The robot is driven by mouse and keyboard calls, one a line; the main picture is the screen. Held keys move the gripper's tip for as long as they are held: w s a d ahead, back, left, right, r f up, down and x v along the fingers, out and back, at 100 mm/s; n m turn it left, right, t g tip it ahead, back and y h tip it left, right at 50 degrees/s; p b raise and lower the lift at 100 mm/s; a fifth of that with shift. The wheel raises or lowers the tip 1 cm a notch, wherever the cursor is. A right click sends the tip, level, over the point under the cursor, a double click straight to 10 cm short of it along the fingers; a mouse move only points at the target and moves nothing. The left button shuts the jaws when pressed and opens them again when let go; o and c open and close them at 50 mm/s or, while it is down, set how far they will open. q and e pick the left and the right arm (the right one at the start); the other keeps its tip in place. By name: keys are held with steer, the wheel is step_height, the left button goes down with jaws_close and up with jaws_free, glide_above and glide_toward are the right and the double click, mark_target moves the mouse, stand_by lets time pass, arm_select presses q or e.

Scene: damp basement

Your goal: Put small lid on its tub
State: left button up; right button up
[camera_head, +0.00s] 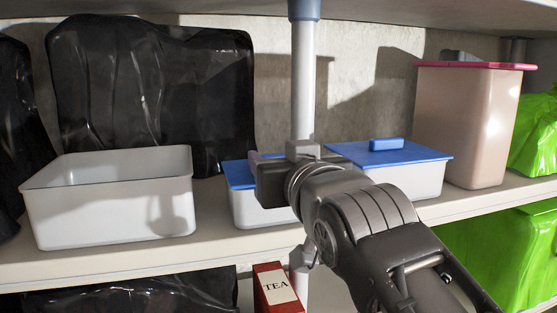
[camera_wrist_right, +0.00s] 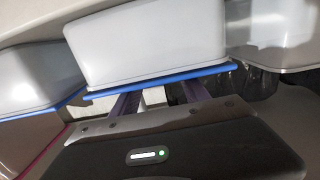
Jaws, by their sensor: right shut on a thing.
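The small blue lid (camera_head: 238,174) lies at the top of a small white tub (camera_head: 258,212) on the shelf, behind my right gripper in the head view. In the right wrist view the tub (camera_wrist_right: 145,45) appears upside down, and the blue lid (camera_wrist_right: 160,82) runs along its rim. The lid looks level with the rim; I cannot tell whether it is fully seated. My right gripper (camera_head: 268,172) is shut on the lid from above, its purple fingers (camera_wrist_right: 157,97) reaching the lid's top. The grip itself is mostly hidden. My left gripper is not in view.
A larger open white tub (camera_head: 110,210) stands left. A blue-lidded tub (camera_head: 408,178) and a tall pink-lidded bin (camera_head: 470,125) stand right. A grey post (camera_head: 303,80) rises close to my gripper. Black bags (camera_head: 150,90) lie behind; a red tea box (camera_head: 276,289) is below.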

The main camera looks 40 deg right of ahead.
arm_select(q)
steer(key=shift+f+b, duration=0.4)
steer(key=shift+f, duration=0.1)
arm_select(e)
steer(key=shift+f, duration=0.2)
steer(key=o, duration=1.4)
